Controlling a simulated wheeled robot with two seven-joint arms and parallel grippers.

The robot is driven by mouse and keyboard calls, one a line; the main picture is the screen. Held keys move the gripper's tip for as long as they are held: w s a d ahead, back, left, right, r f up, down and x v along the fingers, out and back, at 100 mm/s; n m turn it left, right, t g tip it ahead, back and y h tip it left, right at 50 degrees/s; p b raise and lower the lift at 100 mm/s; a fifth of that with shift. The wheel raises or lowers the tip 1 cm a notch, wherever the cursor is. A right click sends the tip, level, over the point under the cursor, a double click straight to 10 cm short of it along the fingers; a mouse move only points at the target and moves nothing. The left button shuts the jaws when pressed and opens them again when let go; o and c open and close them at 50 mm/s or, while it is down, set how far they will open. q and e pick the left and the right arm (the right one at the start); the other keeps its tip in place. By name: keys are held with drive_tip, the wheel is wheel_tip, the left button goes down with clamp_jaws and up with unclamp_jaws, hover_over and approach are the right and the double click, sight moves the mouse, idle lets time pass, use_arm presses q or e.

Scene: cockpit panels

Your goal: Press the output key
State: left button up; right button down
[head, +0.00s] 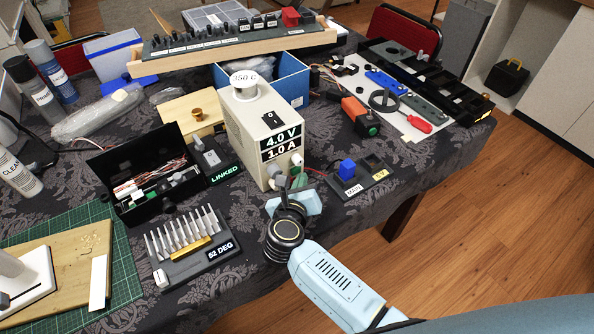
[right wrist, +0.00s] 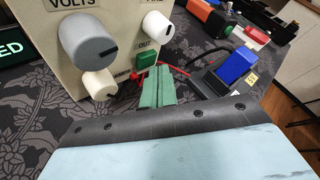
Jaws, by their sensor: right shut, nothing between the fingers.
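The cream power supply (head: 240,125) stands on the patterned table and reads 4.0 V and 1.0 A. In the right wrist view its front panel (right wrist: 117,22) carries a large grey VOLTS knob (right wrist: 84,44), white knobs, and a green key (right wrist: 147,57) under the label OUT. My right gripper (head: 297,182) is at the lower front of the supply. Its green fingers are shut and empty in the right wrist view (right wrist: 150,78), with tips just below and in front of the key. I cannot tell whether they touch it. My left gripper is not in view.
A small panel with a blue switch (head: 347,169) marked MAIN sits just right of my right gripper. Red and black leads run near the fingers. A blue box (head: 290,75) stands behind the supply, and a LINKED module (head: 222,173) is at left.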

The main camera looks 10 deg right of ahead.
drive_tip(key=shift+s+d+r+p, duration=0.1)
drive_tip(key=shift+s+d+p, duration=0.15)
drive_tip(key=shift+s, duration=0.25)
drive_tip(key=shift+s+d+f+p, duration=0.1)
drive_tip(key=shift+s+p, duration=0.2)
drive_tip(key=shift+s, duration=0.2)
drive_tip(key=shift+s+d+r+p, duration=0.1)
drive_tip(key=shift+s+d+p, duration=0.15)
drive_tip(key=shift+s, duration=0.25)
drive_tip(key=shift+s+d+p, duration=0.25)
drive_tip(key=shift+s, duration=0.45)
drive_tip(key=shift+s+d+p, duration=0.2)
drive_tip(key=shift+s, duration=0.45)
